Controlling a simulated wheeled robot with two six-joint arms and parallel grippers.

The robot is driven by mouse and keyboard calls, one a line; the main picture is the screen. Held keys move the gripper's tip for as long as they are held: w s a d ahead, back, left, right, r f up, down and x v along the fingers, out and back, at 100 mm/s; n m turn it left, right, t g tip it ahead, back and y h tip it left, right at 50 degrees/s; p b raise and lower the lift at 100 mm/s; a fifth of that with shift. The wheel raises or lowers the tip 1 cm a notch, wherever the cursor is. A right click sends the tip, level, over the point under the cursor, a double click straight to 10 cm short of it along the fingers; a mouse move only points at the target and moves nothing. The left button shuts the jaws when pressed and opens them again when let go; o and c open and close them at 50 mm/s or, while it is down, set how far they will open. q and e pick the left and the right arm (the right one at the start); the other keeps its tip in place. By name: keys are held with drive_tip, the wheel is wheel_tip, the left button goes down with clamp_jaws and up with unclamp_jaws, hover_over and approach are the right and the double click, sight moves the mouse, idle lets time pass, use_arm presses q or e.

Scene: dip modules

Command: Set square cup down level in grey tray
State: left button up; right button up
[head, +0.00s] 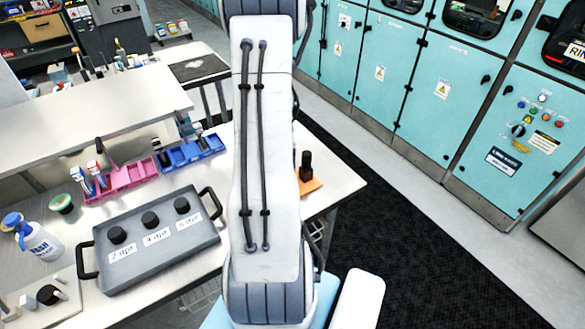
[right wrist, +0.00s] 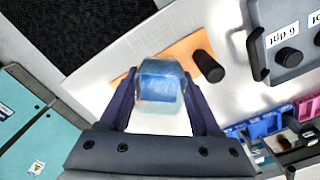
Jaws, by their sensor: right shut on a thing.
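The square cup (right wrist: 160,82), clear with blue in it, is between the fingers of my right gripper (right wrist: 160,98) in the right wrist view. The gripper is shut on it. The cup is in front of an orange pad; its height above the table is unclear. The grey tray (head: 162,258) lies on the table left of my arm in the head view, with three black round knobs and white labels on it. Its corner also shows at the upper right of the right wrist view (right wrist: 273,74), apart from the cup. My left gripper is out of view.
An orange pad (head: 311,184) with a black post (head: 306,164) lies near the table's right edge. Behind the tray are a pink rack (head: 130,178) and a blue rack (head: 195,151). A wash bottle (head: 40,240) and a green bowl (head: 61,203) stand at left.

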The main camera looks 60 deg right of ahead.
drive_tip(key=w+a+n+b, duration=0.2)
drive_tip(key=w+a+n, duration=0.4)
drive_tip(key=w+a, duration=0.9)
drive_tip(key=n+b, duration=0.4)
drive_tip(key=b, duration=0.1)
hover_over(162, 251)
wheel_tip(162, 251, down, 12)
drive_tip(key=shift+r, duration=0.25)
drive_tip(key=shift+f+b, duration=0.9)
drive_tip(key=shift+f, duration=0.25)
drive_tip(key=shift+f+b, duration=0.4)
drive_tip(key=shift+f, duration=0.2)
drive_tip(key=o, duration=1.4)
wheel_tip(162, 251, up, 11)
drive_tip(key=b, duration=0.1)
drive_tip(key=shift+f+b, duration=0.2)
drive_tip(key=shift+b, duration=0.15)
